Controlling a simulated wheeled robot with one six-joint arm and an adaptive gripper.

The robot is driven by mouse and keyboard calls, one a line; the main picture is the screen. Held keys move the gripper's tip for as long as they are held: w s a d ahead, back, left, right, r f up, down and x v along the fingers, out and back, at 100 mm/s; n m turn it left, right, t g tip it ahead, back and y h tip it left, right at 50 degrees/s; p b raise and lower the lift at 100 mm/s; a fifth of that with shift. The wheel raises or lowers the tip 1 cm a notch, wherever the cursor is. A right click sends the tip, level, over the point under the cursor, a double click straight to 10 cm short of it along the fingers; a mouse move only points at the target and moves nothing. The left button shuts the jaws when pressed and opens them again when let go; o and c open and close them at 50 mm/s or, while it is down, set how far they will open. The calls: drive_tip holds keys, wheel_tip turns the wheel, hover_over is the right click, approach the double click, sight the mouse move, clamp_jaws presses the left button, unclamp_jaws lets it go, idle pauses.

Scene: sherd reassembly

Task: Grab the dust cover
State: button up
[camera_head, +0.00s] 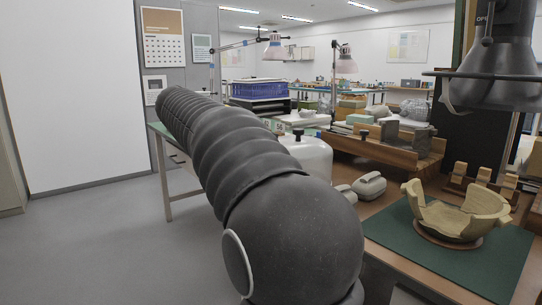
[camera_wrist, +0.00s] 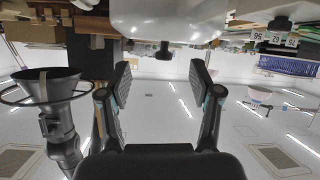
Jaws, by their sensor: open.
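The dust cover (camera_head: 312,158) looks like a white rounded dome with a small dark knob on top. In the camera_head view it stands on the wooden bench, partly hidden behind my dark arm. In the camera_wrist view, where the room appears upside down, the white cover (camera_wrist: 170,22) is at the top with its knob (camera_wrist: 164,50) pointing down the picture. My gripper (camera_wrist: 160,72) is open and empty. The knob lies sideways between its two fingers, just beyond the fingertips, and appears apart from them. My gripper is hidden in the camera_head view.
A partly rebuilt tan bowl (camera_head: 455,217) stands on a green mat (camera_head: 490,272) at the right. Grey rounded weights (camera_head: 369,186) lie close beside the cover. A wooden rack (camera_head: 430,158) is behind. A dark lamp shade (camera_head: 497,75) hangs at upper right, also in the camera_wrist view (camera_wrist: 45,88).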

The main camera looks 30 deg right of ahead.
sight(294, 130)
drive_tip(key=w+d, duration=0.1)
drive_tip(key=d, duration=0.2)
drive_tip(key=w+d+m+h, duration=0.1)
drive_tip(key=d, duration=0.2)
drive_tip(key=w+d+m+g, duration=0.1)
drive_tip(key=d, duration=0.2)
drive_tip(key=shift+d+f+h, duration=0.2)
drive_tip(key=shift+d+h, duration=0.05)
drive_tip(key=shift+h, duration=0.05)
drive_tip(key=shift+r+x, duration=0.2)
drive_tip(key=shift+x, duration=1.2)
drive_tip(key=shift+r+x, duration=0.2)
drive_tip(key=shift+x, duration=1.15)
clamp_jaws()
